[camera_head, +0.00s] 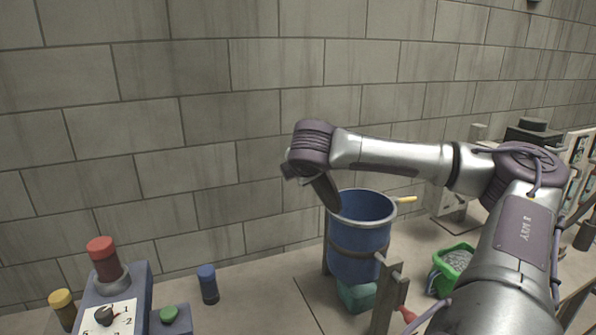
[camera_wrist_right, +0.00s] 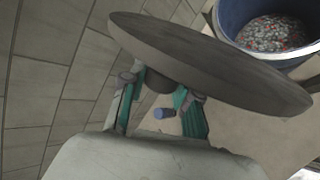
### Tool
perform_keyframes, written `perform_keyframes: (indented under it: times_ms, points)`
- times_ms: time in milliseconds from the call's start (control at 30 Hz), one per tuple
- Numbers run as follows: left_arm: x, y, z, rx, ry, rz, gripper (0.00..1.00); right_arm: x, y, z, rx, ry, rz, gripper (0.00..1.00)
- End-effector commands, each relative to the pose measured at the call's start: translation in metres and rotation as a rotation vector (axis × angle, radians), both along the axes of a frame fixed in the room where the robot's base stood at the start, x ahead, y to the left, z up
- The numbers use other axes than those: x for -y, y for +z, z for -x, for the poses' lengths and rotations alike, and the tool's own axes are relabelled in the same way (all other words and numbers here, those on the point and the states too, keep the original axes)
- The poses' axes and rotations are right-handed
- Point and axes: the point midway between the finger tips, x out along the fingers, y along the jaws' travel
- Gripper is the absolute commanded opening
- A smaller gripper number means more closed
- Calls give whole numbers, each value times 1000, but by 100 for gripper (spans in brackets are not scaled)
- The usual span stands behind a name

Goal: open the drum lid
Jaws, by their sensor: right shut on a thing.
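The blue drum (camera_head: 360,240) stands on the bench beside the wall. Its top is open, and the right wrist view shows its rim (camera_wrist_right: 229,14) with grey and red bits (camera_wrist_right: 275,33) inside. The dark round lid (camera_wrist_right: 205,62) is off the drum, tilted beside the opening. Part of the lid (camera_head: 326,192) shows in the head view at the drum's left rim, partly behind my wrist. My right gripper (camera_wrist_right: 160,88) is shut on the lid's knob, with a finger on each side. In the head view its fingers are hidden. My left gripper is not in view.
A green container (camera_head: 441,276) with grey grains stands right of the drum. A blue-capped post (camera_head: 208,283) and a control box with a red button (camera_head: 102,249) stand to the left. Bare bench (camera_head: 262,300) shows between post and drum. The block wall is close behind.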

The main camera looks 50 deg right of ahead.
Motion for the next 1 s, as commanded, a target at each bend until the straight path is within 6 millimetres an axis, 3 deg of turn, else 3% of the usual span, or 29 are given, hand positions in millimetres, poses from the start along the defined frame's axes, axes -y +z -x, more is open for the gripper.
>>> perform_keyframes:
  times_ms: [200, 233, 400, 767, 1000]
  points:
    - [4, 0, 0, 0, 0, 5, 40, 0, 1, -1, 3, 3, 1, 0]
    - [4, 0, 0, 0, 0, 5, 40, 0, 1, -1, 3, 3, 1, 32]
    - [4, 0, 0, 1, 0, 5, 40, 0, 1, 0, 2, 2, 1, 57]
    - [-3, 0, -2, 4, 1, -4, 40, -3, 4, 2, 1, 2, 1, 57]
    - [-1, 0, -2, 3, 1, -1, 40, -27, 30, 25, 6, 3, 4, 57]
